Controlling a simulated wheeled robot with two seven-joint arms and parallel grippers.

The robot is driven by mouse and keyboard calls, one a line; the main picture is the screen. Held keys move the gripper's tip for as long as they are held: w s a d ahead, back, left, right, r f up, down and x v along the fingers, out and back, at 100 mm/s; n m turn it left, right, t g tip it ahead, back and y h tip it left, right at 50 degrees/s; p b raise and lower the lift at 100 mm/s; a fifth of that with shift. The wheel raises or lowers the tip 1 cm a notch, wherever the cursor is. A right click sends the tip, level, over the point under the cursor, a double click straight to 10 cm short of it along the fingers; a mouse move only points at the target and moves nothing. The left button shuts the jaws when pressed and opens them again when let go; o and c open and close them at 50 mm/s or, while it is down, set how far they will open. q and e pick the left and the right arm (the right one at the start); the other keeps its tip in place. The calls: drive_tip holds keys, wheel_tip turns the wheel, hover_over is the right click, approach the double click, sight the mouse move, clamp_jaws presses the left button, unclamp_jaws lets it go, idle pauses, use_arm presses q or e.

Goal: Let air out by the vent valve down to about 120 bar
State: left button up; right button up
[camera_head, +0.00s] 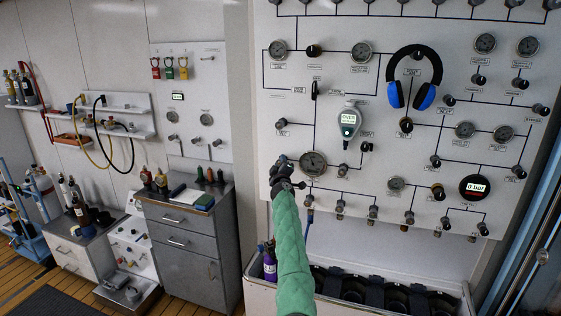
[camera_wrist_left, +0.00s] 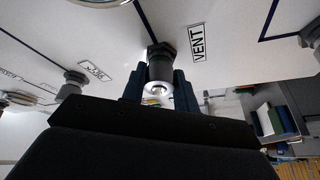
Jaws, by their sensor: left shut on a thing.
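My left gripper (camera_head: 285,180) is at the lower left of the white panel, its green-sleeved arm reaching up from below. In the left wrist view the gripper (camera_wrist_left: 158,88) is shut on the vent valve (camera_wrist_left: 160,52), a dark knob with a bright metal end between the blue fingers. The label VENT (camera_wrist_left: 197,42) is beside it. In the head view the gripper covers the valve. A large round gauge (camera_head: 313,163) is just right of the gripper; its reading is too small to tell. A round digital display (camera_head: 475,187) reads 0 bar. My right gripper is not in view.
A handheld meter (camera_head: 348,122) showing OVER and blue headphones (camera_head: 414,76) hang on the panel. Several other valves surround the gripper, including one (camera_wrist_left: 72,82) near it in the wrist view. A trough (camera_head: 390,275) is below; a grey cabinet (camera_head: 190,240) stands left.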

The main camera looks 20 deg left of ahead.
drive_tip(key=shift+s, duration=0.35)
use_arm(q)
drive_tip(key=o, duration=1)
drive_tip(key=shift+c, duration=0.2)
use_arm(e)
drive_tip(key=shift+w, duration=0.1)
